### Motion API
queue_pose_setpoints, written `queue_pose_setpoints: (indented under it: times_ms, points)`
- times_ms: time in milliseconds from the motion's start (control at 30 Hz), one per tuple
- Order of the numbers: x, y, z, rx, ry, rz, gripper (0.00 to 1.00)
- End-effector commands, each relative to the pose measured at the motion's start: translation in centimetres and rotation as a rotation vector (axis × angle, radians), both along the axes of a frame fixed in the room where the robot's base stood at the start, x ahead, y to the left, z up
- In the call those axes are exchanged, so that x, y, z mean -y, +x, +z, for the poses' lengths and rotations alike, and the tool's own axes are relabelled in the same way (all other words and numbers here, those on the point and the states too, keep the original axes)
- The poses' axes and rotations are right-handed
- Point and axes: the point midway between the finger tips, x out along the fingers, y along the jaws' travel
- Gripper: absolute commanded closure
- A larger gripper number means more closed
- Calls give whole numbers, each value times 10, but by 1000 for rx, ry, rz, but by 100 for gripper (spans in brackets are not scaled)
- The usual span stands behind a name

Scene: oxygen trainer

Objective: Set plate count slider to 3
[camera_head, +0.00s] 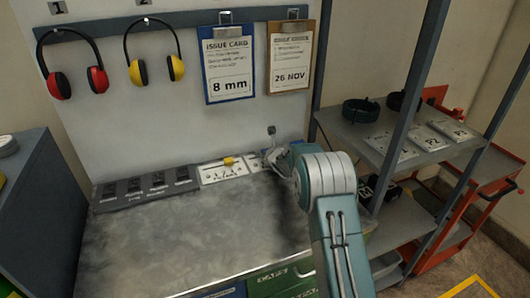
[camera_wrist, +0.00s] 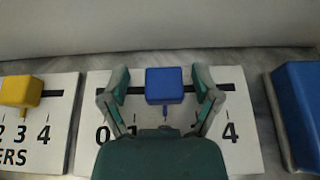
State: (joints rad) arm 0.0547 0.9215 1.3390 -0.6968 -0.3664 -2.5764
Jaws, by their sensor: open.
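In the wrist view a blue slider knob (camera_wrist: 165,86) sits on a dark slot in a white numbered panel (camera_wrist: 243,106). Its thin pointer hangs down between the visible 1 and 4; the digits directly below it and the panel's name are hidden by my gripper. My gripper (camera_wrist: 163,83) is open, with one teal finger on each side of the blue knob and a gap on both sides. In the head view my gripper (camera_head: 274,156) is at the back of the bench and partly covers this white panel (camera_head: 256,163); the blue knob cannot be made out there.
A yellow slider knob (camera_head: 229,161) on its own white panel (camera_head: 214,174) is to the left. A blue block (camera_wrist: 299,112) stands close on the right in the wrist view. A grey shelf unit (camera_head: 400,142) is right of my arm.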

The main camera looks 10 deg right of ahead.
Motion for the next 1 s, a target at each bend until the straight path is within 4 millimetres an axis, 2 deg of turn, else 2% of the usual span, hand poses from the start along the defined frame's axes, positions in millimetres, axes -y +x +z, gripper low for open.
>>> queue_pose_setpoints:
  times_ms: [167, 200, 267, 300, 333, 367, 567, 800, 1000]
  points:
    - [1, 0, 0, 0, 1, 0, 20]
    - [1, 0, 0, 0, 1, 0, 38]
    - [1, 0, 0, 0, 1, 0, 65]
    - [1, 0, 0, 0, 1, 0, 82]
    - [1, 0, 0, 0, 0, 0, 96]
    - [1, 0, 0, 0, 0, 0, 100]
    - [3, 1, 0, 1, 1, -1, 100]
    - [26, 6, -1, 1, 0, -1, 100]
    - [28, 7, -1, 1, 1, 1, 100]
